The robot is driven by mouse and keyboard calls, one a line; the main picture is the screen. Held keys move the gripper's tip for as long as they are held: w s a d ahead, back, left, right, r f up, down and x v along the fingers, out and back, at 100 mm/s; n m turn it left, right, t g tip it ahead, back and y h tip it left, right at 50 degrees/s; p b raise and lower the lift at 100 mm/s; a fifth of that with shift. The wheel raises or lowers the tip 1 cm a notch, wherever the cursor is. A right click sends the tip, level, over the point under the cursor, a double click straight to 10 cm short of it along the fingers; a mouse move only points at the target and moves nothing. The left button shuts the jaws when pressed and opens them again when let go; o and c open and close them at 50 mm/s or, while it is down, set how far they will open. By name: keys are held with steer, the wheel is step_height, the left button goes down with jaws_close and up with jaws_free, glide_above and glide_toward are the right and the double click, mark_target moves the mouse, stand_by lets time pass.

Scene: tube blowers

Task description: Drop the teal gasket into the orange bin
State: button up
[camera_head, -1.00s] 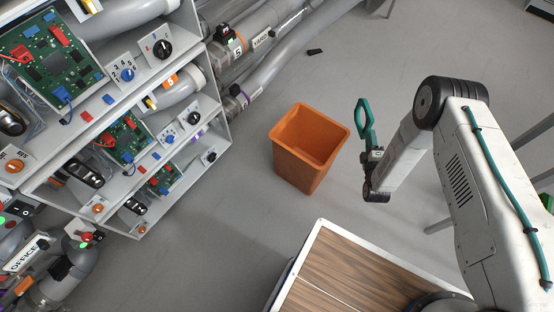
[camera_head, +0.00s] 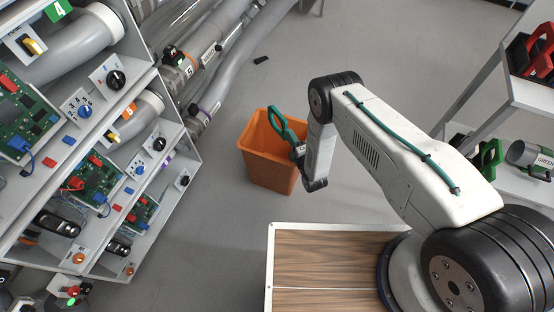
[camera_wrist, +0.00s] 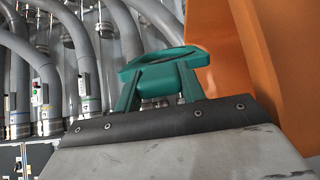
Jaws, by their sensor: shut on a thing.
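The teal gasket (camera_head: 279,124) is a ring held out in front of my gripper (camera_head: 293,143), and it also shows in the wrist view (camera_wrist: 160,70). My gripper is shut on it. In the head view the gasket overlaps the right part of the mouth of the orange bin (camera_head: 265,172). I cannot tell its exact height above the rim. The bin stands upright on the grey floor, and my wrist covers its right edge. In the wrist view the bin's orange wall (camera_wrist: 232,55) fills the right side, close beside the gasket.
A shelf rack (camera_head: 165,130) with circuit boards, knobs and pipes stands left of the bin. Grey tubes (camera_head: 215,50) run behind it. A wood-topped surface (camera_head: 325,265) lies in front. A white shelf unit (camera_head: 500,100) stands at the right. Floor between bin and rack is clear.

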steer(key=shift+f, duration=0.2)
steer(key=o, duration=1.1)
steer(key=v, duration=0.7)
steer(key=shift+s+d, duration=0.2)
steer(key=shift+s, duration=0.15)
